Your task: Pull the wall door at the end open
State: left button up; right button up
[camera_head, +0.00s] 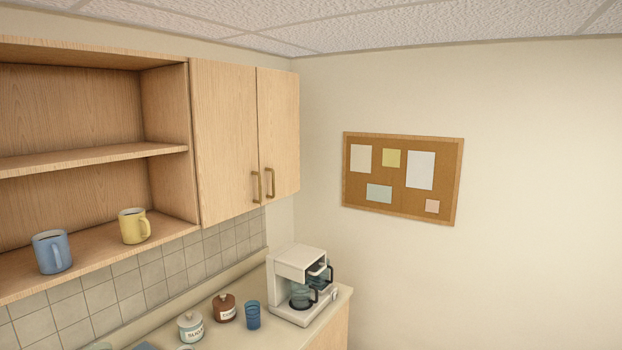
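The wall cabinet has two light wood doors, both shut, at the upper middle of the head view. The end door (279,132) is on the right, beside the corner of the room. Its brass bar handle (270,183) is upright near its lower left edge. The neighbouring wall door (224,140) has a like handle (255,187) near its lower right edge, close to the other one. Neither of my grippers shows in the view.
Open shelves (90,156) on the left hold a blue mug (52,252) and a yellow mug (133,226). Below, the counter (270,338) bears a white coffee maker (299,286), a blue cup (253,315), a brown jar (225,308) and a pale jar (190,327). A corkboard (400,215) hangs on the right wall.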

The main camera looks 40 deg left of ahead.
aim_at(277, 106)
jog(key=u, duration=0.25)
jog(key=i, duration=1.05)
jog(key=u, duration=1.5)
jog(key=i, duration=0.8)
jog(key=u, duration=0.75)
